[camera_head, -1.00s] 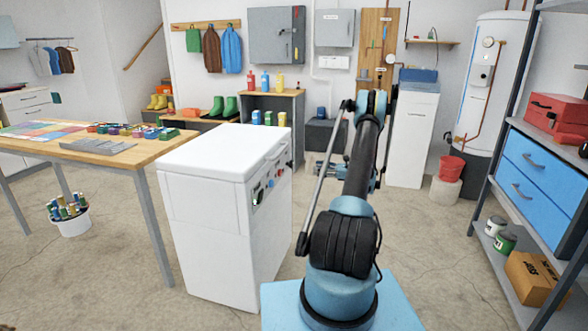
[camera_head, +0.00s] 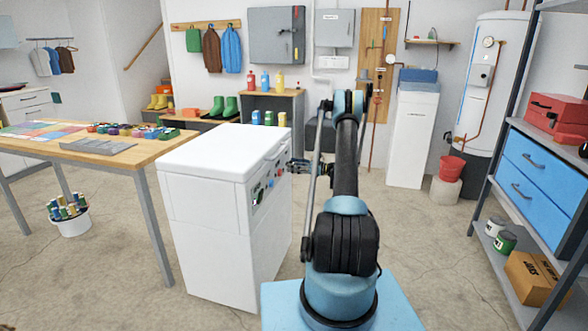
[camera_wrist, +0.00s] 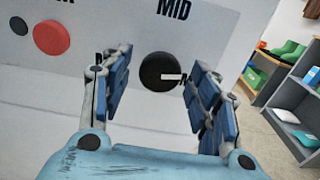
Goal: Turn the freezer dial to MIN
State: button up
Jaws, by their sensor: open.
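The white chest freezer (camera_head: 215,180) stands left of my arm, with its control panel on the side facing right. In the wrist view its round black dial (camera_wrist: 150,76) shows a white pointer mark aimed to the right. "MID" is printed above the dial. A label at its right shows only an M-like letter, and the label at its left is mostly hidden by a finger. My gripper (camera_wrist: 162,68) is open, with blue padded fingers on both sides of the dial. I cannot tell whether they touch it. In the head view my gripper (camera_head: 300,166) is beside the panel.
A red round button (camera_wrist: 52,37) and a smaller dark one (camera_wrist: 18,25) are on the panel left of the dial. A wooden table (camera_head: 120,152) stands left of the freezer. The floor right of my arm is clear up to a shelf rack (camera_head: 485,170).

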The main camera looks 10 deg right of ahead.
jog(key=shift+c, duration=0.6)
jog(key=c, duration=0.9)
